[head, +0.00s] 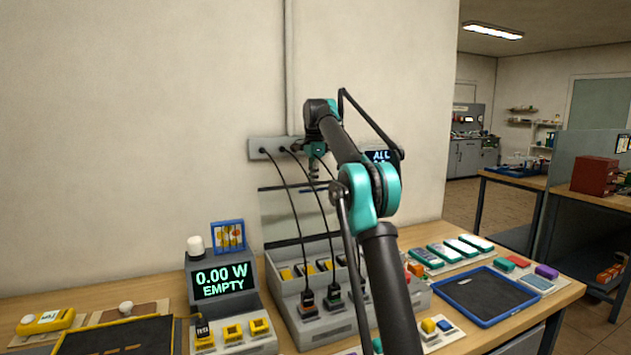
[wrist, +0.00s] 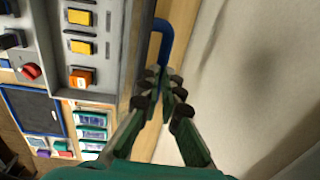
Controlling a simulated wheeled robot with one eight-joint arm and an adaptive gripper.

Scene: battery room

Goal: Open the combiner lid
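The combiner is a grey box (head: 321,329) on the bench with a row of yellow-marked units inside. A see-through lid panel (head: 283,217) stands upright behind it, clear of the box's top. In the wrist view a blue U-shaped handle (wrist: 167,33) sits beside a dark upright edge. My gripper (head: 314,174) is above the back of the combiner, pointing down, near the panel's top edge. In the wrist view my gripper (wrist: 164,77) has its fingers apart, with the handle's lower end by the tips. Whether they touch it cannot be told.
Black cables hang from a grey wall box (head: 266,148) to the combiner's front. A display reading 0.00 W EMPTY (head: 223,280) stands to the left. A blue-rimmed tray (head: 452,310) lies to the right. The wall is close behind my gripper.

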